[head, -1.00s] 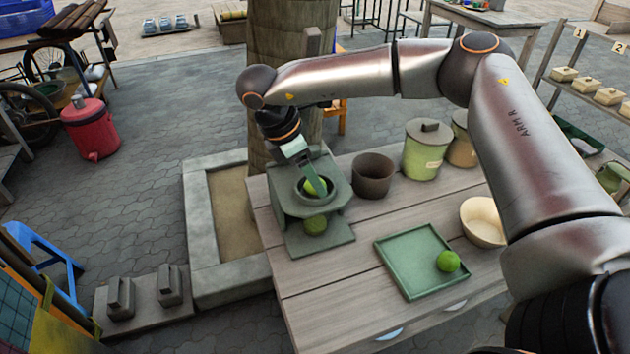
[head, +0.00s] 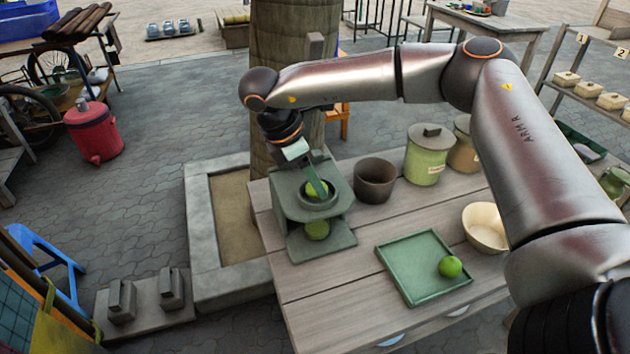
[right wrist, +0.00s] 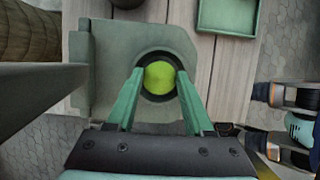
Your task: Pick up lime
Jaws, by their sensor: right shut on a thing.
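A green lime (head: 313,189) sits in the round opening on top of a grey-green stand (head: 338,197). In the right wrist view the same lime (right wrist: 159,80) lies between the two green fingers. My right gripper (head: 318,184) reaches down into the opening and is shut on this lime. It also shows in the right wrist view (right wrist: 159,72). A third lime (head: 450,267) rests on the green tray (head: 408,265). My left gripper is not seen.
A dark brown pot (head: 374,181) stands close right of the stand. A lidded green canister (head: 428,158) and a cream bowl (head: 484,228) are farther right. A tree trunk (head: 290,90) rises behind the table. The table's front left planks (head: 335,280) are bare.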

